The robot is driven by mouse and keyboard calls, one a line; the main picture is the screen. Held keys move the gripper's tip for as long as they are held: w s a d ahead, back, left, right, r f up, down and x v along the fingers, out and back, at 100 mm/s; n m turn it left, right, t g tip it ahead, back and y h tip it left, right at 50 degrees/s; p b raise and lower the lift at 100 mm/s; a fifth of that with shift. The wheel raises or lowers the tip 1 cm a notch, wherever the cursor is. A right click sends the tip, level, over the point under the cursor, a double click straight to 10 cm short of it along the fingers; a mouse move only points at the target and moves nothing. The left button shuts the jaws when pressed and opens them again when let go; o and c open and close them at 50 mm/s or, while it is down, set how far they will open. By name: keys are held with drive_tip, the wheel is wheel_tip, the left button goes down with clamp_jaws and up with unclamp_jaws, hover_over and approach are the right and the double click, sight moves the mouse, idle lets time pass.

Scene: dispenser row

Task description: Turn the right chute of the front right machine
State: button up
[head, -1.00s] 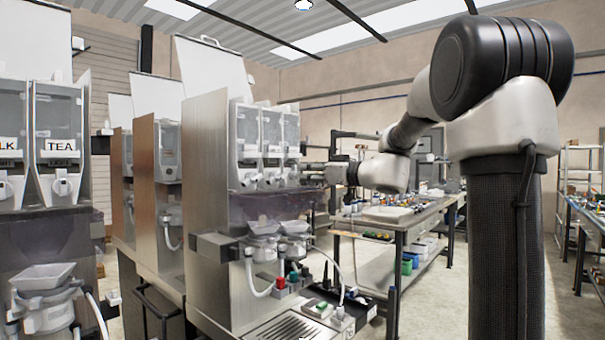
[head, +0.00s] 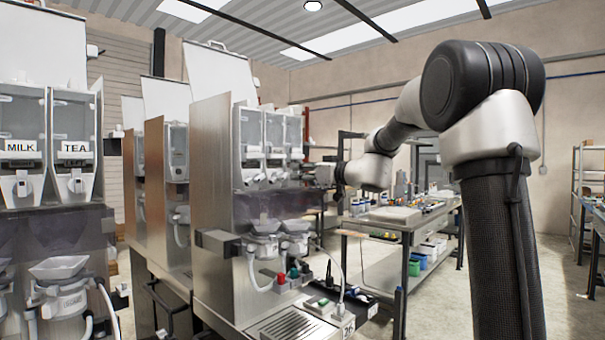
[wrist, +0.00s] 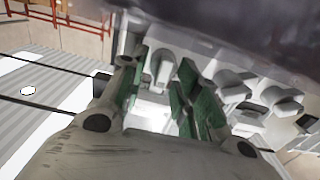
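The front right machine (head: 209,150) is a steel cabinet in the middle of the head view, with several clear canisters side by side. White chutes stick out below the canisters; the right chute (head: 293,173) is the one nearest my gripper (head: 317,174). My gripper reaches in from the right at chute height. In the wrist view my gripper (wrist: 163,68) is open, its two green-padded fingers apart. A white chute (wrist: 161,62) shows between the fingers, without clear contact. I cannot tell its exact turn from the head view.
White funnels (head: 296,240) with hoses sit below the chutes. A drip tray (head: 293,327) is at the machine's base. In the wrist view more white chutes (wrist: 232,88) lie right of my fingers. A workbench (head: 385,228) stands behind; MILK and TEA canisters (head: 75,150) are at the left.

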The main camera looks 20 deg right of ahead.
drive_tip(key=shift+w+a, duration=0.1)
drive_tip(key=shift+w, duration=0.05)
drive_tip(key=c, duration=0.7)
